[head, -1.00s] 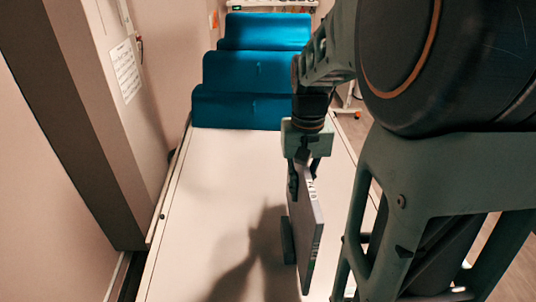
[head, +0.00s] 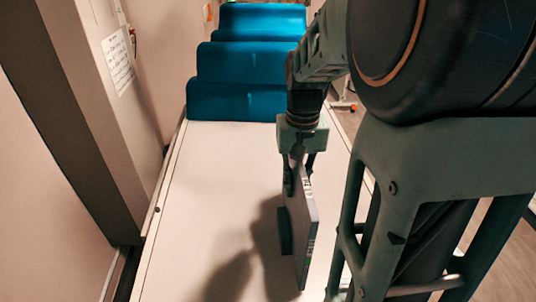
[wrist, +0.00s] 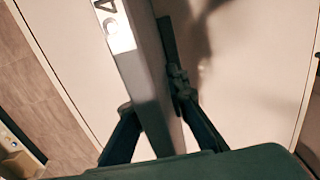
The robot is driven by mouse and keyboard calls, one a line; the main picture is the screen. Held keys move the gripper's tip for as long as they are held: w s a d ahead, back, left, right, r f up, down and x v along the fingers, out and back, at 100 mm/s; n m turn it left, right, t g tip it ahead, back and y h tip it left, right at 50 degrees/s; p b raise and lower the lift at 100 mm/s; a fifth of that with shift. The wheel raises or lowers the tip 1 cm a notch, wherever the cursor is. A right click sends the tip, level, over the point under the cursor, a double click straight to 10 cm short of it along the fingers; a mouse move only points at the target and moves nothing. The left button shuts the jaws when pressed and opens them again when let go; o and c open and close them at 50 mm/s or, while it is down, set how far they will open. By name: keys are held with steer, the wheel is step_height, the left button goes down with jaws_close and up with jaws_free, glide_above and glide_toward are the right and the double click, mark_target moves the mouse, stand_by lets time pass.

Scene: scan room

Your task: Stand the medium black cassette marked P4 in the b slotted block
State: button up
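My gripper (head: 298,176) is shut on a flat dark grey cassette (head: 306,235), which hangs on edge over the white table. In the wrist view the cassette (wrist: 148,75) lies between the two fingers, and its white label reads P4. In the head view a dark narrow block (head: 285,231) shows just left of the cassette, partly hidden behind it. A dark strip also shows beside the cassette in the wrist view (wrist: 167,38). No letter or slots can be made out on it, so I cannot tell whether it is the b slotted block.
The long white table (head: 205,200) is bare to the left of the cassette. Blue stepped cushions (head: 235,99) stand at its far end. A wall with a posted sheet (head: 121,74) runs along the left. Wooden floor (head: 500,235) lies to the right.

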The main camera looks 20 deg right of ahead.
steer(key=o, duration=0.4)
steer(key=shift+c, duration=0.2)
steer(key=shift+s+f, duration=0.1)
step_height(320, 180, up, 12)
steer(key=shift+r, duration=0.1)
stand_by(0.3)
step_height(320, 180, up, 6)
steer(key=p, duration=0.5)
